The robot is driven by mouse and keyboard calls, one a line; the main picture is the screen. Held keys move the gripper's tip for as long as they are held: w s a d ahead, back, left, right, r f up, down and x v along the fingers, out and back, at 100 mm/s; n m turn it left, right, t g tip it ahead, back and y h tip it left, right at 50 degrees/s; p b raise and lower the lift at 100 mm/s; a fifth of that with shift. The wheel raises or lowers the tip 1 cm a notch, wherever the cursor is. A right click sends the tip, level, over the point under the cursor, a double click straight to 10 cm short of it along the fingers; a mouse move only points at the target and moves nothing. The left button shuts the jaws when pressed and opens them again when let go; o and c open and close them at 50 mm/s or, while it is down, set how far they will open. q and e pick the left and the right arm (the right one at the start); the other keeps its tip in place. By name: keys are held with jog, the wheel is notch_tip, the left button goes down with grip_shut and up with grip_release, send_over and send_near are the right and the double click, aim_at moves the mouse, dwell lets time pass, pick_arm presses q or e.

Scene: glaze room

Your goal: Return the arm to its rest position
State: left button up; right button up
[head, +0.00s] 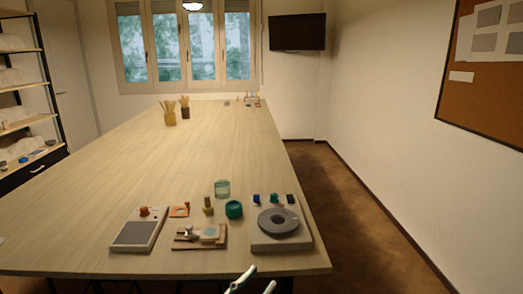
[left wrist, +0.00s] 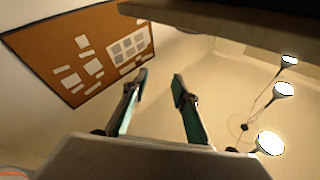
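My left gripper (head: 260,279) shows at the bottom edge of the head view, in front of the table's near edge. Only its two pale green fingertips are visible. In the left wrist view its two green-padded fingers (left wrist: 161,80) stand apart with nothing between them, so it is open and empty. The wrist camera looks up past the fingers towards the wall and ceiling. My right gripper is in neither view.
A long wooden table (head: 130,170) fills the middle. On its near end stand a grey-topped board (head: 135,234), a round turntable (head: 278,222), a glass jar (head: 222,188) and a teal pot (head: 234,209). A dark edge (left wrist: 220,20) overhangs in the wrist view. Floor is clear right.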

pick_arm(q)
jog(key=s+a+f+n+g+y, duration=0.1)
jog(key=a+f+n+y, duration=0.3)
jog(key=f, duration=0.4)
jog(key=s+a+f+n+y, duration=0.1)
jog(key=s+a+f+y, duration=0.15)
jog(key=a+f, duration=0.4)
jog(key=s+a+f+g+y, duration=0.1)
jog(key=s+a+f, duration=0.1)
jog(key=s+f, duration=0.2)
jog(key=s+a+f+n+g+y, duration=0.1)
jog(key=s+a+f+g+y, duration=0.1)
jog(key=f, duration=0.6)
jog(key=s+a+f+n+g+y, duration=0.1)
jog(key=s+a+f, duration=0.3)
jog(key=s+f, duration=0.2)
jog(key=shift+a+g+y, duration=0.25)
jog(key=shift+g+y, duration=0.1)
jog(key=shift+g, duration=0.05)
